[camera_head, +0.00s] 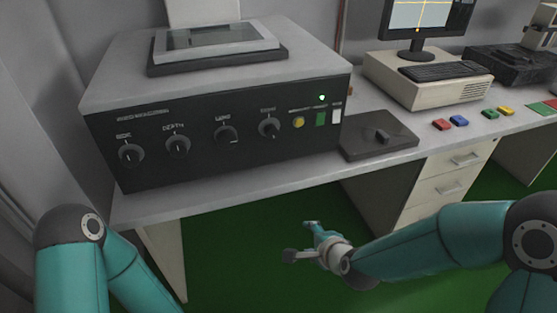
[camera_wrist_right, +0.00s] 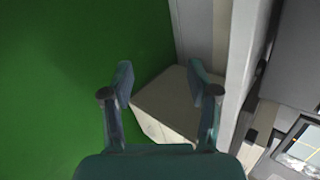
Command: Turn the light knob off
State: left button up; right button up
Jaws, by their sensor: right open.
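The black front panel (camera_head: 210,165) of a grey machine carries a row of dark round knobs: a far-left knob (camera_head: 131,154), a second knob (camera_head: 178,146) labelled DEPTH, a third knob (camera_head: 227,134) and a fourth knob (camera_head: 269,127). The other labels are too blurred to read surely, so I cannot tell which is the light knob. My right gripper (camera_head: 300,240) is open and empty, below and in front of the bench edge, apart from the panel. In the right wrist view its two fingers (camera_wrist_right: 160,82) stand wide apart. My left gripper is out of view; only its arm shows.
Right of the knobs are a yellow button (camera_head: 299,122), a green switch (camera_head: 320,119) and a white switch (camera_head: 336,115), with a lit green lamp (camera_head: 322,98) above. A dark pad (camera_head: 375,148), a computer (camera_head: 420,78) and coloured blocks (camera_head: 459,120) stand rightward. Green floor (camera_head: 260,270) is clear.

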jog(key=w+a+r+m+t+b, duration=0.3)
jog(key=w+r+m+t+b, duration=0.1)
jog(key=r+m+b, duration=0.25)
jog(key=m+t+y+b, duration=0.2)
jog(key=m+t+b, duration=0.25)
jog(key=m, duration=0.55)
send_near(274, 133)
pick_arm(q)
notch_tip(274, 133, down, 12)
jog(key=p, duration=0.1)
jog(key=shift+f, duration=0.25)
pick_arm(e)
jog(key=x, duration=1)
